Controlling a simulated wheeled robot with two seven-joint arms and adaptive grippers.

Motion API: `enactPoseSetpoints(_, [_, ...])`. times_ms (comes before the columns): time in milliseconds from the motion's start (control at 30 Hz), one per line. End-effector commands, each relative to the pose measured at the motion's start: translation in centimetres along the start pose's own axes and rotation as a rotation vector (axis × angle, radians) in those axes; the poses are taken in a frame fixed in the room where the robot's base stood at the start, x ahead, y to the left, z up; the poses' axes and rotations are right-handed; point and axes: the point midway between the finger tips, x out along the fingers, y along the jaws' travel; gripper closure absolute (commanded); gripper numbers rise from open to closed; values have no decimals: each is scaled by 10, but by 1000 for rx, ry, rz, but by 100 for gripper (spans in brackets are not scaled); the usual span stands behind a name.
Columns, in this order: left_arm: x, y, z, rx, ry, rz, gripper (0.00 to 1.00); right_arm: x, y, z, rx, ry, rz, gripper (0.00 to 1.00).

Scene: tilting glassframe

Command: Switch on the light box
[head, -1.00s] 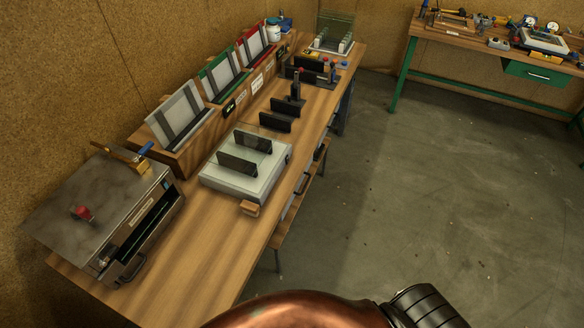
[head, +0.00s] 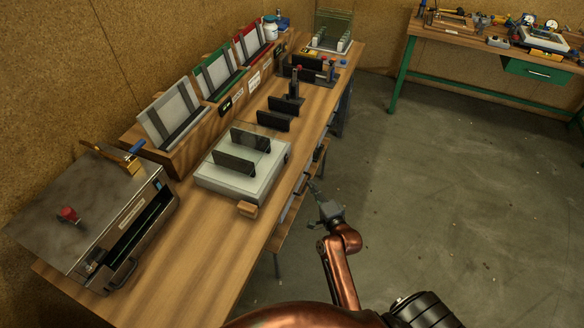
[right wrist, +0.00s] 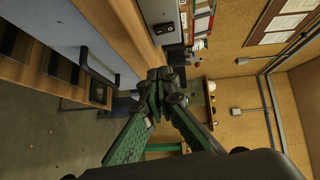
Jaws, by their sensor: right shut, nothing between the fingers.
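The light box (head: 225,186) is the pale, low box on the wooden bench in the head view. Two dark upright plates (head: 236,163) stand on its top, with what looks like clear glass by them. I cannot make out whether its switch is on. My right gripper (head: 312,187) is beside the bench's right edge, to the right of the light box and apart from it. In the right wrist view its green-linked fingers (right wrist: 160,88) are together and empty. My left gripper is not in view.
A small wooden block (head: 247,209) lies at the light box's near corner. A metal-topped cabinet (head: 80,205) stands at the bench's near left. Slanted framed panels (head: 170,110) line the back. Black stands (head: 294,87) are farther along. The floor right of the bench is clear.

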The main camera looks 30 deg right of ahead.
Motion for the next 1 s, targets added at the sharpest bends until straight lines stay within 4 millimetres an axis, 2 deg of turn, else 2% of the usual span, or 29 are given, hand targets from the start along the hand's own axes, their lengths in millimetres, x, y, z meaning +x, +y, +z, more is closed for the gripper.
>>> enactPoseSetpoints(100, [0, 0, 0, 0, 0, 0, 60, -1, -6, -2, 11, 3, -10, 100])
enactPoseSetpoints(467, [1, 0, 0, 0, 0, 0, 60, 5, -4, -1, 8, 1, -8, 100])
enactPoseSetpoints(667, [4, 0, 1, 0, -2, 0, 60, 35, -5, 0, 8, 0, -9, 100])
enactPoseSetpoints(1000, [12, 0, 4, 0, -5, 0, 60, 104, -5, -1, 8, 1, -9, 100])
